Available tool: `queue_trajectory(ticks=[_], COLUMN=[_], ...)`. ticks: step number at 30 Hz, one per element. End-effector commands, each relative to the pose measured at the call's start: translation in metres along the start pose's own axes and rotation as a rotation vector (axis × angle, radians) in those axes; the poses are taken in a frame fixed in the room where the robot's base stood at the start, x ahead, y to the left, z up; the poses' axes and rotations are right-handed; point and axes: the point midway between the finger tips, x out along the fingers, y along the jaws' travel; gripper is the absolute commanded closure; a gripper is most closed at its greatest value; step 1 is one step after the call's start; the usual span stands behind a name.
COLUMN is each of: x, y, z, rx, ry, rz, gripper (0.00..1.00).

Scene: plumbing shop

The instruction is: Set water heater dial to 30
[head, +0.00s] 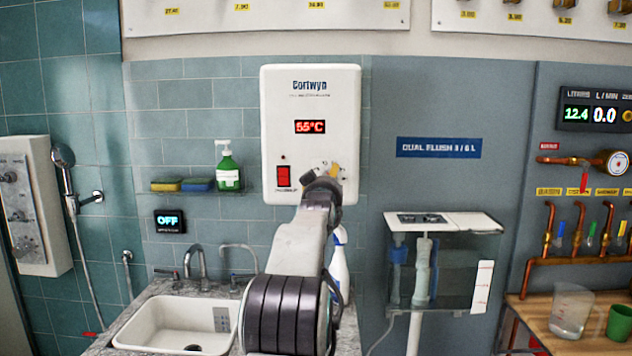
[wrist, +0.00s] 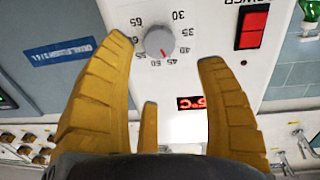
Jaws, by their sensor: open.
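The white water heater (head: 311,110) hangs on the tiled wall, and its red display (head: 310,127) appears to read 55°C. In the wrist view its round grey dial (wrist: 159,41) has numbers from 30 to 65 around it. The dial's red mark points between 50 and 45, nearer 45. My gripper (wrist: 166,50) is open, with yellow fingers on either side of the dial and apart from it. A third finger shows below the dial. In the head view my gripper (head: 328,172) and arm hide the dial.
A red power switch (head: 284,176) sits beside the dial on the heater; it also shows in the wrist view (wrist: 251,30). A sink (head: 178,325) and a green soap bottle (head: 228,170) are at left. A toilet cistern (head: 440,265) stands at right.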

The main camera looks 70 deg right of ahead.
Motion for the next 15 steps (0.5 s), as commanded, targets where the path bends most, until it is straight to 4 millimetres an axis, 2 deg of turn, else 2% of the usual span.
queue_trajectory(ticks=[6,15], x=[0.0001,0.0064], y=[-0.0002,-0.0001], z=[0.002,0.0007], rx=[0.27,0.391], ry=[-0.008,-0.011], rz=[0.0,0.001], gripper=[0.34,0.34])
